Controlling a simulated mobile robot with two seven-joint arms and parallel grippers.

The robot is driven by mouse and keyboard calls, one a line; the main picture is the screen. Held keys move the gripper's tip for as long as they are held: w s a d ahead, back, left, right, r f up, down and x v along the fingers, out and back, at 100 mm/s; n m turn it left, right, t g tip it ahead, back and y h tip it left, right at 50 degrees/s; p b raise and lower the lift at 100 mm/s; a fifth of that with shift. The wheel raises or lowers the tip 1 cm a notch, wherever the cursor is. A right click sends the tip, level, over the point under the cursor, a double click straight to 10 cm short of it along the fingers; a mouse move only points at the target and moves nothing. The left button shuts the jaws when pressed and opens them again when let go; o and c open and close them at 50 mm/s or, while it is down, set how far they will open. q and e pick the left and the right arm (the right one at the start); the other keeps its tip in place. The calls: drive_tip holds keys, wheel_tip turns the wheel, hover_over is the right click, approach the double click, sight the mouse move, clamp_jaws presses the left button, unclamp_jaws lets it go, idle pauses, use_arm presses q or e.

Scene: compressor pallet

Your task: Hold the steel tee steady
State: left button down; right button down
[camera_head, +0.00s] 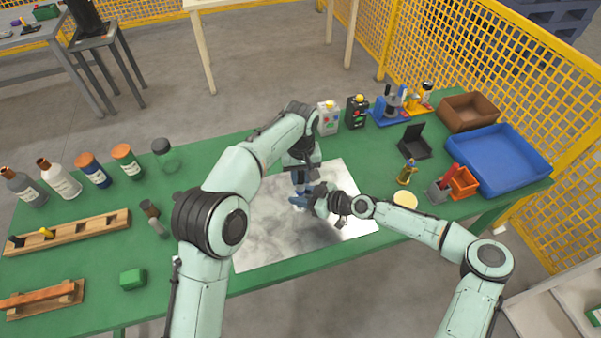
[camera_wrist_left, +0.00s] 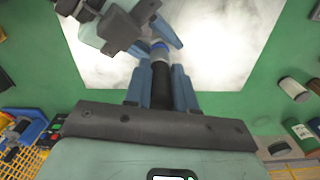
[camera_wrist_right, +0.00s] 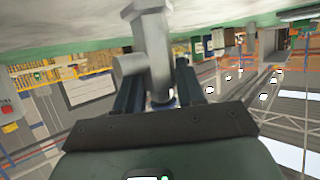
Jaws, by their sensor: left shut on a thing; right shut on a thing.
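The steel tee (camera_wrist_right: 150,60) is a grey metal fitting with a side branch and a hexagonal end in the right wrist view. My right gripper (camera_wrist_right: 160,95) is shut on it; in the head view this gripper (camera_head: 304,200) is above the metal sheet. My left gripper (camera_head: 301,188) comes down from above beside it. In the left wrist view it is shut on a dark cylinder (camera_wrist_left: 161,88) with a grey collar and blue band at its far end, close to the right gripper's fingers. Whether the cylinder touches the tee is unclear. The grippers mostly hide the tee in the head view.
The shiny metal sheet (camera_head: 265,235) lies on the green table (camera_head: 200,277). Bottles and jars (camera_head: 92,170) and wooden racks (camera_head: 70,232) stand at left. A blue tray (camera_head: 497,155), brown box (camera_head: 468,111) and orange bin (camera_head: 463,184) stand at right. The front table edge is mostly clear.

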use_arm(q)
drive_tip(key=shift+f, duration=0.8)
drive_tip(key=c, duration=0.9)
unclamp_jaws()
drive_tip(key=shift+o, duration=0.2)
wheel_tip(320, 180, up, 12)
use_arm(e)
drive_tip(key=c, duration=0.6)
unclamp_jaws()
